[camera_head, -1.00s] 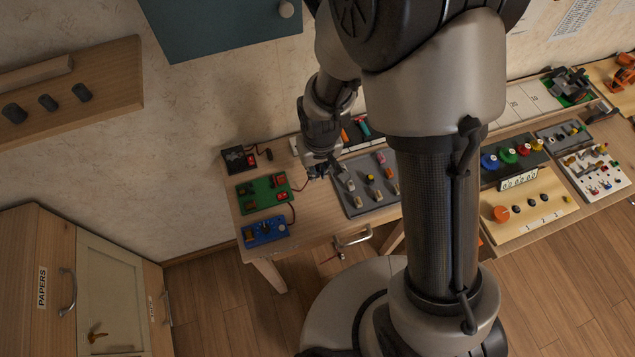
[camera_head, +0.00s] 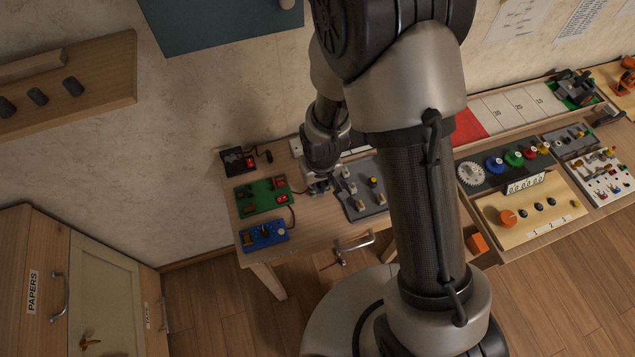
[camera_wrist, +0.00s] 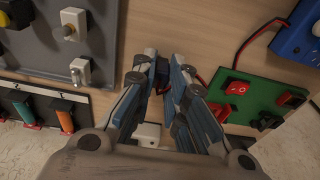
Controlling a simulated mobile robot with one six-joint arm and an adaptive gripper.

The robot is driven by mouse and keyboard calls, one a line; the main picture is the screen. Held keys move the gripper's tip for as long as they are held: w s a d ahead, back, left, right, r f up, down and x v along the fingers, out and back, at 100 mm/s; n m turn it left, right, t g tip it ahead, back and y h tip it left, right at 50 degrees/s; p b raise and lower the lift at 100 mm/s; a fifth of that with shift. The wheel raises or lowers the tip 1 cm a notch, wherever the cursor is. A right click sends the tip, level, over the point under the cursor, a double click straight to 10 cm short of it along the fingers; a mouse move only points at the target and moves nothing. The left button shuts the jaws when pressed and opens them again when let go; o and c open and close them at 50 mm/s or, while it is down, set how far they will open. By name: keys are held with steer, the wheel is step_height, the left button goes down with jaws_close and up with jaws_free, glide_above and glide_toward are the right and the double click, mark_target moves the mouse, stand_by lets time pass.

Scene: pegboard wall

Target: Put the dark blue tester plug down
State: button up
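My gripper (camera_head: 318,187) hangs just above the bench, right of the green board. In the wrist view, my gripper's two fingers (camera_wrist: 166,62) close in on a small dark blue piece, the tester plug (camera_wrist: 161,75), mostly hidden by the fingers. A red lead shows beside the right finger and runs toward the blue tester box (camera_wrist: 294,38). The tester box (camera_head: 264,234) lies at the bench's front left in the head view. I cannot tell whether the plug touches the bench.
The green board (camera_head: 262,195) with red parts and a black board (camera_head: 238,160) lie left of my gripper. A grey board (camera_head: 352,207) with switches lies close on the right. Bare wood (camera_wrist: 176,25) shows between the grey and green boards.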

steer(key=o, duration=0.5)
steer(key=shift+c, duration=0.2)
step_height(320, 180, up, 12)
steer(key=s+p, duration=0.1)
steer(key=p, duration=0.3)
steer(key=shift+s+d+r, duration=0.2)
steer(key=shift+s+d, duration=0.1)
steer(key=shift+s, duration=0.05)
